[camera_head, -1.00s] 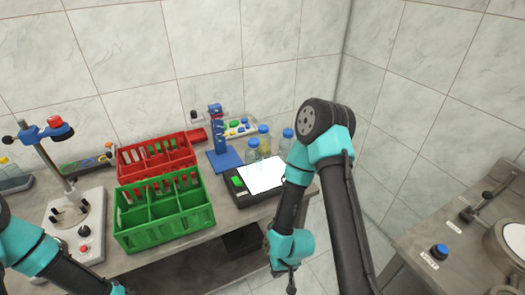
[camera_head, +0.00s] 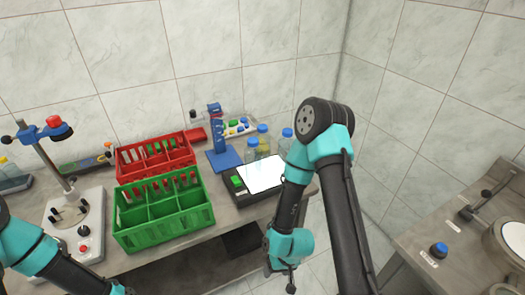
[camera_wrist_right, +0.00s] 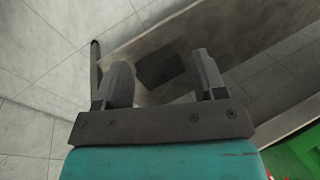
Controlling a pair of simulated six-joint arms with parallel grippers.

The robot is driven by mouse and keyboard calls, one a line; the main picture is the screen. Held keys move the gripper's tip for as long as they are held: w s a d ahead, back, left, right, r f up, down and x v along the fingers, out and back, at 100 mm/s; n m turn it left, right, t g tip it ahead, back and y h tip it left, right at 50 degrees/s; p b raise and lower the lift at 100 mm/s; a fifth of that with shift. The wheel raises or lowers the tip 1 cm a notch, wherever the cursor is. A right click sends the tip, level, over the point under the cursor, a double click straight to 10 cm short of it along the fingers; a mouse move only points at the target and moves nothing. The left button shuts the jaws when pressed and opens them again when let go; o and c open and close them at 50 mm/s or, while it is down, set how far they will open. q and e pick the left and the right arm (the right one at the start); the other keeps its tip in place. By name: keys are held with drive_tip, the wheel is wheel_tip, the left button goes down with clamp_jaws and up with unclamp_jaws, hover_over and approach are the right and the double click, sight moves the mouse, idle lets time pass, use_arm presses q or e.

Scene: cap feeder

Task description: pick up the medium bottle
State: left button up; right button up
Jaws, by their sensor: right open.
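Several clear bottles with blue caps stand close together at the back right of the bench in the head view. One is at the left (camera_head: 252,150), one with yellowish contents is in the middle (camera_head: 263,142), and one is at the right (camera_head: 285,143), partly hidden by my right arm. I cannot tell which is the medium one. My right gripper (camera_wrist_right: 163,82) is open and empty in the right wrist view. In the head view it hangs low in front of the bench edge, away from the bottles. My left gripper is mostly cut off at the bottom left.
A dark device with a white panel (camera_head: 262,174) lies in front of the bottles. A blue stand (camera_head: 222,157), a red rack (camera_head: 150,160) and a green rack (camera_head: 162,217) with tubes are left of it. Another bench (camera_head: 465,245) is at the right.

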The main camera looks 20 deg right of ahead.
drive_tip(key=o, duration=0.6)
drive_tip(key=shift+o, duration=0.2)
